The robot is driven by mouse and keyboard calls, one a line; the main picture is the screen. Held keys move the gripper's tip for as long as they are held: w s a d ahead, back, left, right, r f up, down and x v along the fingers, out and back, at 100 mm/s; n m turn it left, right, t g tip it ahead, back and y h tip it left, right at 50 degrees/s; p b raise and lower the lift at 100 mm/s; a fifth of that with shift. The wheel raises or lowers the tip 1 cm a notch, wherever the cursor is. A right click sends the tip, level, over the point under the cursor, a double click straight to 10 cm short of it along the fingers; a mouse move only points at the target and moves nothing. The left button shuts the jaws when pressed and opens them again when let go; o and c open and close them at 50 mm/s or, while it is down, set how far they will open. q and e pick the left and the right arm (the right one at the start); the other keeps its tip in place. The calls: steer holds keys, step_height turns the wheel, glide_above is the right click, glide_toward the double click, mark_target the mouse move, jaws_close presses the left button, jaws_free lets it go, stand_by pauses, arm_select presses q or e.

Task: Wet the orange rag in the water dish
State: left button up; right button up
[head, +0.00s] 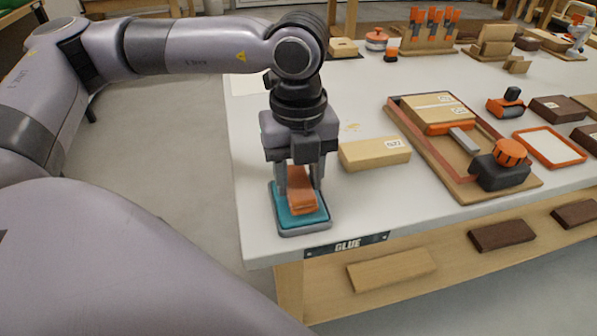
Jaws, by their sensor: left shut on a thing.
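The orange rag (301,199) is folded into a small block between the fingers of my left gripper (299,187), which points straight down and is shut on it. The water dish (285,222) is a shallow grey tray with a blue-green inside, at the near left corner of the white bench. The rag is over the middle of the dish, low down. I cannot tell whether its underside touches the water. My right gripper is not in view.
A wooden block (374,153) lies just right of the dish. Further right, a wooden board (467,182) holds a clamp-like tool with an orange knob (511,152). A lower shelf (440,275) holds wooden pieces.

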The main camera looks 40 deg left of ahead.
arm_select(q)
steer(key=shift+f+b, duration=0.55)
stand_by(0.8)
steer(key=shift+f+b, duration=0.15)
steer(key=shift+b, duration=0.15)
stand_by(1.4)
steer(key=shift+r+p, duration=2.2)
steer(key=shift+r, duration=1.4)
